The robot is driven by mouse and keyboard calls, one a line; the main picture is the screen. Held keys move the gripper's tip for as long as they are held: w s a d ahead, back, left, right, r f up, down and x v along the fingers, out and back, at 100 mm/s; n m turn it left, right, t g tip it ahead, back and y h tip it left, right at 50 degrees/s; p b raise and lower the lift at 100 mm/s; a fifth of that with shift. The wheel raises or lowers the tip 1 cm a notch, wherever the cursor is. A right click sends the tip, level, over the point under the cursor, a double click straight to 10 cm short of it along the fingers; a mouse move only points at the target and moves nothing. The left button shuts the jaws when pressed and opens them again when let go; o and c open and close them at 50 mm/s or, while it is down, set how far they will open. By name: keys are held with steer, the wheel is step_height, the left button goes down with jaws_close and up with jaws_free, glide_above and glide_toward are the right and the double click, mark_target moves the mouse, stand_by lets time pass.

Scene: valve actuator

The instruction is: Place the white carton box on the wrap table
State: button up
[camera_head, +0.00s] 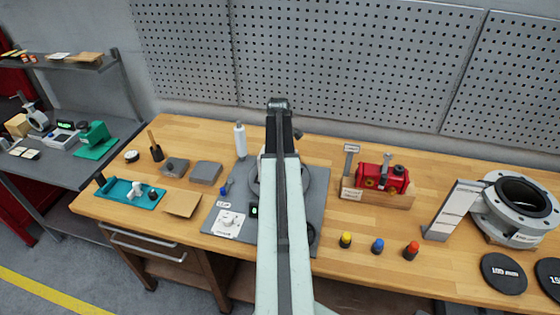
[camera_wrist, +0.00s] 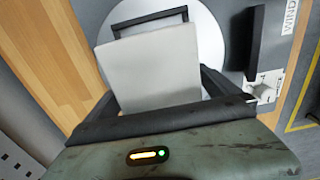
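The white carton box (camera_wrist: 148,68) shows in the wrist view as a pale, plain, nearly square face in front of a round light-grey plate. My gripper (camera_wrist: 160,92) has its two dark fingers apart, one along each side of the box's lower part. The box hides the fingertips, so I cannot tell whether they press on it or whether the box rests on the plate. In the head view my arm covers the gripper and most of the box.
A white roll (camera_head: 240,140) stands left of the turntable. Grey blocks (camera_head: 206,172) and a brown sheet (camera_head: 183,204) lie further left. A red device (camera_head: 382,179) and a large flanged valve body (camera_head: 515,208) stand right. Dark bars (camera_wrist: 253,42) rise at the plate.

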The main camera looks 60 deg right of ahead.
step_height(320, 180, up, 13)
steer(key=p, duration=1.2)
steer(key=shift+f+p, duration=0.2)
steer(key=shift+p, duration=0.1)
steer(key=shift+f, duration=0.15)
